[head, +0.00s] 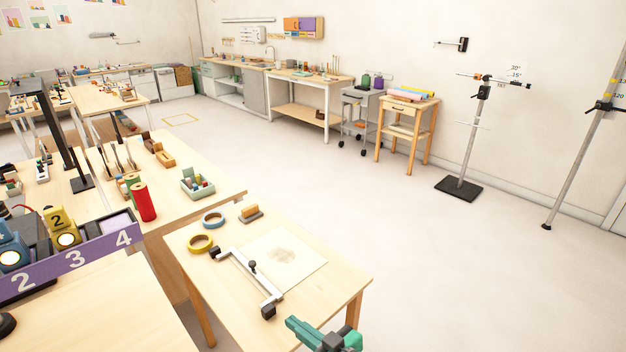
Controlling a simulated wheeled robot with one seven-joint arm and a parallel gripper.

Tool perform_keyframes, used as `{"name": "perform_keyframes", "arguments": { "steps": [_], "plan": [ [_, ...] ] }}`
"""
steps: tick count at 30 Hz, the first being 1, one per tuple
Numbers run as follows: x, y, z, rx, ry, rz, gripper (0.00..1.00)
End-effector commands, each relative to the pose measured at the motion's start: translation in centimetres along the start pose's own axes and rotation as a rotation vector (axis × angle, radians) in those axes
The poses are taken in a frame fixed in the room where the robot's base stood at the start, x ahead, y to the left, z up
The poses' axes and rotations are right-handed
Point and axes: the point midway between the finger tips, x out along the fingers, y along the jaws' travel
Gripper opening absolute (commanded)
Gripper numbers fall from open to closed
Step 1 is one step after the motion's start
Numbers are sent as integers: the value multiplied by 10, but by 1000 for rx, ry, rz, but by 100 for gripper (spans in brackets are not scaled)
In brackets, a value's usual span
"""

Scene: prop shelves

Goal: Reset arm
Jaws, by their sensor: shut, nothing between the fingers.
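My gripper (296,325), teal with a dark body, shows at the bottom edge of the head view, right of centre. Its teal fingers point to the left and are shut with nothing held. It appears over the front right edge of the small wooden table (235,318); its height above the table is hard to tell. The rest of my arm is cut off by the frame.
A purple numbered rack (75,262) stands left. Open floor (420,260) lies right, before a pole stand (466,150).

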Motion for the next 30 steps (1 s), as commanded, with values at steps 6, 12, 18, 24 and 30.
{"name": "perform_keyframes", "arguments": {
  "steps": [6,12,18,24,30],
  "plan": [
    [0,-1,21,44,-14,46,0],
    [-3,-2,46,94,-28,112,0],
    [-10,-5,80,154,-48,202,0],
    [-32,-16,132,226,-75,346,0],
    [-70,-34,180,268,-92,510,0]
  ]
}}
